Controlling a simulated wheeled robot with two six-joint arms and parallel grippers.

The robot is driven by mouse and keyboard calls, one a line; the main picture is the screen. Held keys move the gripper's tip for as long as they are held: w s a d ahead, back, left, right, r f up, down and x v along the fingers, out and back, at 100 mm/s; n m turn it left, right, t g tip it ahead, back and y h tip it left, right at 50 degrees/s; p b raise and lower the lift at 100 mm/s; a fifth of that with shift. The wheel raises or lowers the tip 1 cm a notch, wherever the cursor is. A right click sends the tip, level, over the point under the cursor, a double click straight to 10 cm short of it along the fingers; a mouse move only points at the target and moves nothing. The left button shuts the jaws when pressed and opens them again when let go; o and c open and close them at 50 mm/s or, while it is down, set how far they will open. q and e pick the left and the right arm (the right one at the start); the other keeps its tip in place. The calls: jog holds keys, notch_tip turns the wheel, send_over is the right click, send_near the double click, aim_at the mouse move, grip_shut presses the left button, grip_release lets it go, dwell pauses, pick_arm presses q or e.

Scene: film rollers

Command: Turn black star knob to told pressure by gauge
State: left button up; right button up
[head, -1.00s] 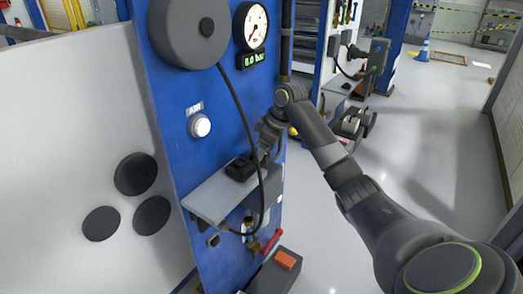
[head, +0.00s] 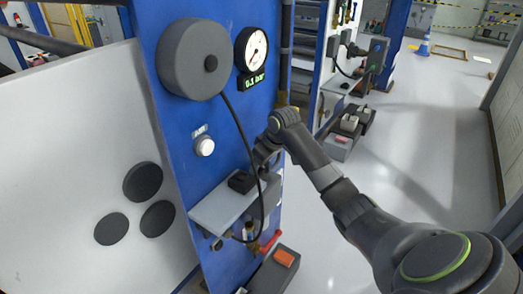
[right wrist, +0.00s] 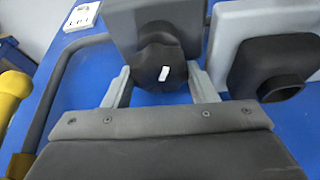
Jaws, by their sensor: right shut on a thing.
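The black star knob (right wrist: 158,62) with a white mark sits on a grey box in the right wrist view, between the two fingers of my right gripper (right wrist: 160,76), which is shut on it. In the head view my right gripper (head: 264,162) is at the right side of the blue panel, and the knob there is hidden. The round white gauge (head: 252,50) hangs at the panel's upper right, with a red needle. The green digital readout (head: 254,81) below it shows 0.1 bar. My left gripper is not in view.
A grey shelf (head: 225,208) with a black block (head: 242,182) sticks out of the blue panel (head: 180,122). A black hose (head: 243,130) hangs from the grey reel (head: 190,60) past the shelf. A red-handled valve (head: 270,242) is below.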

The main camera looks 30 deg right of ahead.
jog(key=m+h+p, duration=0.1)
jog(key=m+p, duration=0.1)
jog(key=p, duration=0.2)
jog(key=m+h+p, duration=0.1)
jog(key=m+p, duration=0.2)
jog(key=shift+a+r+p, duration=0.2)
jog(key=shift+r+p, duration=0.2)
jog(key=shift+f+m+h+p, duration=0.2)
jog(key=shift+m+h+p, duration=0.2)
jog(key=shift+m+p, duration=0.85)
jog(key=o, duration=0.7)
jog(key=shift+f, duration=0.1)
jog(key=b+v, duration=0.1)
jog(key=v, duration=1.6)
jog(key=shift+b, duration=0.3)
